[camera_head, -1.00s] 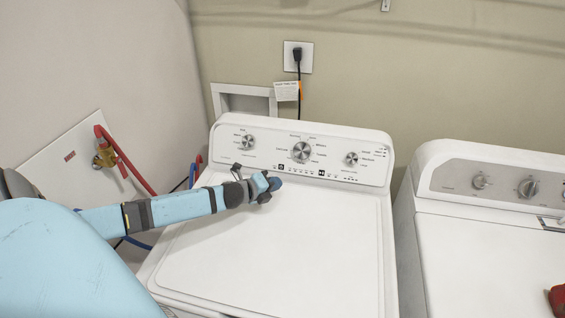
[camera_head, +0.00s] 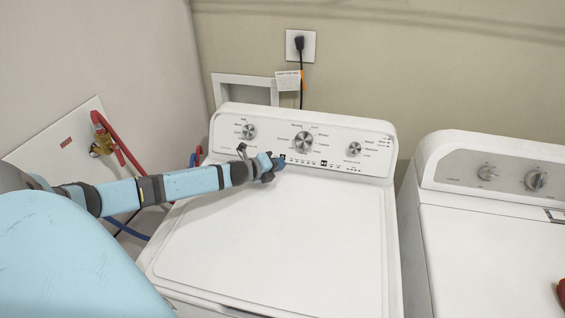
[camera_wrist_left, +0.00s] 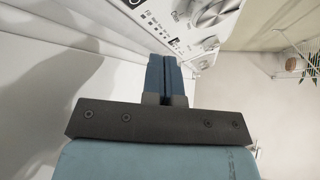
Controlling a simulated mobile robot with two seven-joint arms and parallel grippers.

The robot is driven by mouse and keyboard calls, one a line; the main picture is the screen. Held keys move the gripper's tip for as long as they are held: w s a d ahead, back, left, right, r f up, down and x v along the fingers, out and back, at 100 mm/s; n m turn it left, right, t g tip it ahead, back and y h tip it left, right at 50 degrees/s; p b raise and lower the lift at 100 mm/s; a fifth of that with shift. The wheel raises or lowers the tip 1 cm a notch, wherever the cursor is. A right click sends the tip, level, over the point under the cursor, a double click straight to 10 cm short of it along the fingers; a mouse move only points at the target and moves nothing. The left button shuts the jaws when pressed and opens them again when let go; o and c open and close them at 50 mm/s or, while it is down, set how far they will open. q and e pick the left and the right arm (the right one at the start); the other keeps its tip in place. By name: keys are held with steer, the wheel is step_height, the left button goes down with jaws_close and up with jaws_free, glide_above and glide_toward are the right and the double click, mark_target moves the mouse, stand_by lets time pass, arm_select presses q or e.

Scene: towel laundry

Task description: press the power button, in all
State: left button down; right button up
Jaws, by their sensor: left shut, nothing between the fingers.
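The white washing machine (camera_head: 300,225) stands in the middle of the head view with its control panel (camera_head: 372,160) at the back. The panel has three round knobs and a low row of small buttons, including a dark square button (camera_head: 323,163). My left gripper (camera_head: 279,163) is shut and empty, with its tips at the panel's lower edge, close to the left part of the button row. In the left wrist view its blue fingers (camera_wrist_left: 165,78) are together, pointing at the panel (camera_wrist_left: 188,40). I cannot tell which button is power, or whether the tips touch. My right gripper is out of view.
A second white machine (camera_head: 485,245) stands at the right, with a red object (camera_head: 561,293) at the picture's edge. A wall outlet (camera_head: 300,46) with a plugged cord is behind. A red hose (camera_head: 128,155) and brass valve (camera_head: 103,142) are on the left wall.

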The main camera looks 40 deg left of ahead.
arm_select(q)
steer(key=shift+w+a+f+b, duration=0.3)
steer(key=shift+w+a+f, duration=0.05)
steer(key=shift+w, duration=0.25)
steer(key=shift+w+a+f+b, duration=0.25)
steer(key=shift+w+a+f, duration=0.1)
steer(key=shift+w, duration=0.25)
steer(key=shift+w+a, duration=0.15)
steer(key=shift+w, duration=0.1)
steer(key=shift+f, duration=0.1)
stand_by(0.9)
steer(key=shift+w, duration=0.1)
steer(key=shift+w+a+f, duration=0.15)
steer(key=shift+w+a, duration=0.05)
steer(key=shift+w, duration=0.05)
steer(key=shift+b, duration=0.3)
